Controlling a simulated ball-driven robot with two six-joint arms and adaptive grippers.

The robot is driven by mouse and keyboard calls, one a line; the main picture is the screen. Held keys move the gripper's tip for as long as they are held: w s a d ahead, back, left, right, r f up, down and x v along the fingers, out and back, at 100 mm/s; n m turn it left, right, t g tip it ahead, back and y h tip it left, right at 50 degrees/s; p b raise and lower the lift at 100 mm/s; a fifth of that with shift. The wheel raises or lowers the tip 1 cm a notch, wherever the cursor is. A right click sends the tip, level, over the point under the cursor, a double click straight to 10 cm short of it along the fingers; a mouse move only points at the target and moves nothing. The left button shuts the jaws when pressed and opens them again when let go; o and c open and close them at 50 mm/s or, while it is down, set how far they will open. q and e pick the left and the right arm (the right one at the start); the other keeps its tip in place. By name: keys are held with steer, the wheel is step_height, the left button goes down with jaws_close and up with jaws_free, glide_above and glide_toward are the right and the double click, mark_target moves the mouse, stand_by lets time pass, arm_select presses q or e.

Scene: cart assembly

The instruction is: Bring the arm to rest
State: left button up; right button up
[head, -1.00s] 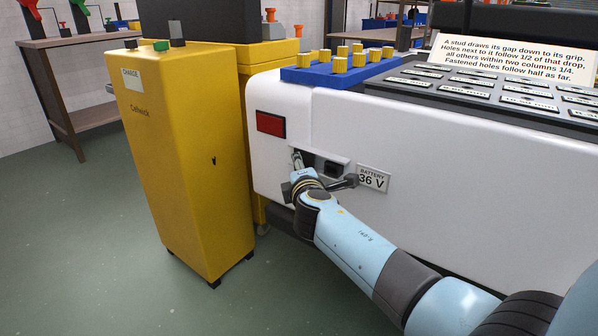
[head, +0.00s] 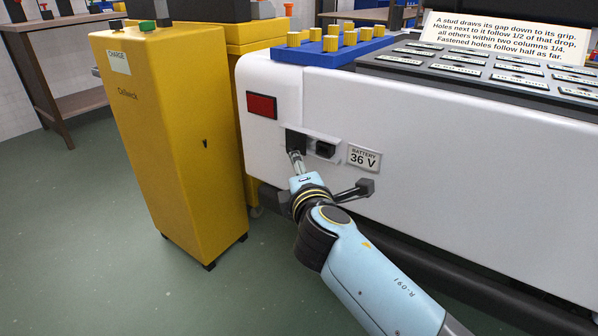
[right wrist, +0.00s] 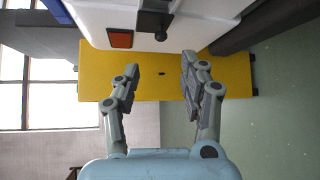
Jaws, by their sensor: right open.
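My right gripper (head: 296,160) is in front of the white cart's (head: 450,150) side, just below a black block (head: 296,140) in the recess. A dark port (head: 325,149) sits beside that block, left of the "BATTERY 36 V" label (head: 364,157). In the right wrist view my right gripper (right wrist: 159,66) has its two fingers spread wide with nothing between them. A black knob-like part (right wrist: 153,24) stands out from the white cart beyond the fingertips, apart from them. My left gripper is not in view.
A yellow charge cabinet (head: 165,140) stands on the floor left of the cart, close to my right gripper. A blue block with yellow pegs (head: 330,52) and a dark panel of labelled plates (head: 480,68) are on the cart top. The green floor (head: 90,250) at lower left is clear.

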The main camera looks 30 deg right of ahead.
steer(key=shift+s, duration=0.2)
stand_by(0.4)
steer(key=s+d+f+m+g+y, duration=0.1)
steer(key=s+f+g, duration=0.2)
steer(key=s+f, duration=0.55)
steer(key=s+d+f+m+g+y, duration=0.1)
steer(key=s+d+f+g, duration=0.1)
steer(key=s+f, duration=0.65)
steer(key=s+d+f+m+g+y, duration=0.15)
steer(key=s+f+m+g, duration=0.45)
steer(key=s+f, duration=1.15)
steer(key=s+a+f+m+g+y, duration=0.2)
steer(key=s+f+m+g, duration=0.15)
steer(key=s+m, duration=0.6)
arm_select(q)
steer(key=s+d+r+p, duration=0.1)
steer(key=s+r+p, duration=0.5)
steer(key=p, duration=0.6)
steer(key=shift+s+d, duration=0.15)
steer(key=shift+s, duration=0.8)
arm_select(e)
steer(key=s+a+r+n, duration=0.1)
steer(key=s+r+n, duration=0.1)
steer(key=s+r, duration=0.4)
steer(key=s, duration=0.3)
steer(key=shift+s+r, duration=0.25)
